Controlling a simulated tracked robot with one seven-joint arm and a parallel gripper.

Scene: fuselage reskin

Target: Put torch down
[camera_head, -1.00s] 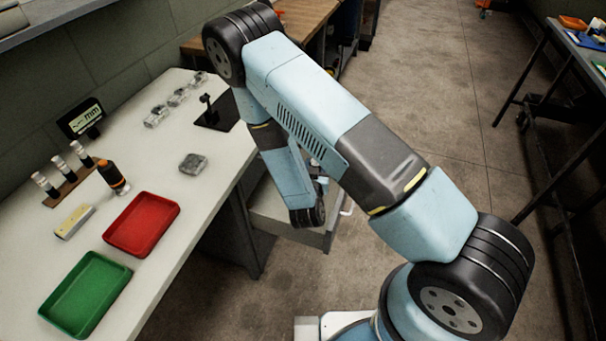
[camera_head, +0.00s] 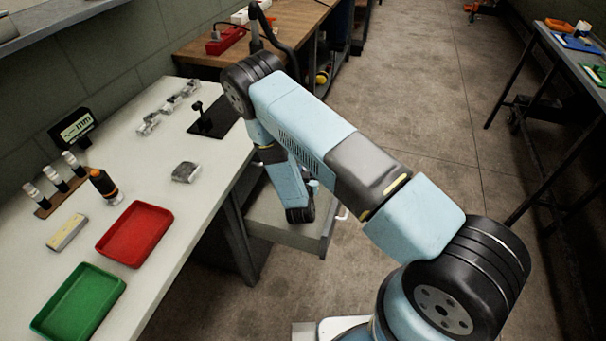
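A green tray (camera_head: 78,303) lies in front of the red one. A yellow and white block (camera_head: 66,232), a rack of small cylinders (camera_head: 60,190), a small display (camera_head: 74,128), a grey block (camera_head: 185,172) and a black stand (camera_head: 213,118) are on the bench.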

